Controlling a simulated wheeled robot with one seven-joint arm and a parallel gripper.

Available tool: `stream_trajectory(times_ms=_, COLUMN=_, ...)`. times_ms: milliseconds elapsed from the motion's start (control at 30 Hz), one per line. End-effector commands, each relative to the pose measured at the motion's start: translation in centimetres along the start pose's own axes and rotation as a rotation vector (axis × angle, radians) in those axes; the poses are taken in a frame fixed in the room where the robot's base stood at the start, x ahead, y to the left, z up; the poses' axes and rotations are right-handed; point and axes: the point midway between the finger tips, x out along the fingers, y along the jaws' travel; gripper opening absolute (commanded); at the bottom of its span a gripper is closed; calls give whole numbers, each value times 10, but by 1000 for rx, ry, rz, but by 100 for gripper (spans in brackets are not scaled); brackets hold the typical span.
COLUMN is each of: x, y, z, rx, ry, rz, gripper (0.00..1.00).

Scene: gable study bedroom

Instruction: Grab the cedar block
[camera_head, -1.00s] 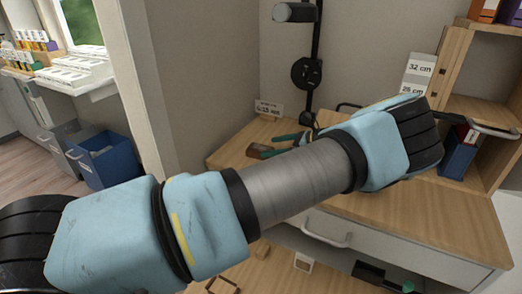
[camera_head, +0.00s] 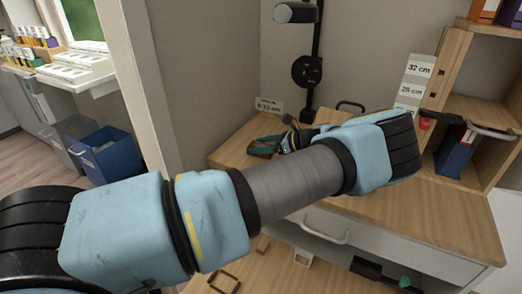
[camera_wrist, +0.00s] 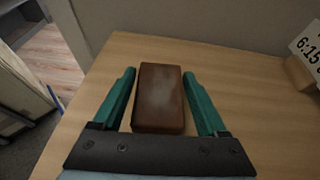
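The cedar block (camera_wrist: 160,98) is a reddish-brown rectangular block lying on the wooden desk top. In the wrist view it lies lengthwise between the two green fingers of my gripper (camera_wrist: 158,76), one on each side. The fingers are open, with narrow strips of desk showing between them and the block's sides, widest near the palm. In the head view the block (camera_head: 260,151) shows small at the left of the desk, partly hidden by my gripper (camera_head: 268,143). My arm hides part of the desk.
The desk (camera_head: 440,210) has a wall behind it. A shelf unit (camera_head: 480,135) with binders stands at the right. The desk around the block is clear.

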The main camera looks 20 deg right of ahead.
Motion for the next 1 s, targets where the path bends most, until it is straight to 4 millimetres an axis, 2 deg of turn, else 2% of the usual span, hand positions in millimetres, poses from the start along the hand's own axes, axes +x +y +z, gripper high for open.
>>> stream_trajectory(times_ms=67, x=0, y=0, z=0, rx=0, ry=0, rz=0, gripper=65)
stream_trajectory(times_ms=567, x=0, y=0, z=0, rx=0, ry=0, rz=0, gripper=9)
stream_trajectory(times_ms=833, x=-1, y=0, z=2, rx=-1, ry=0, rz=0, gripper=9)
stream_trajectory(times_ms=1000, x=-6, y=-1, z=12, rx=-3, ry=2, rz=0, gripper=9)
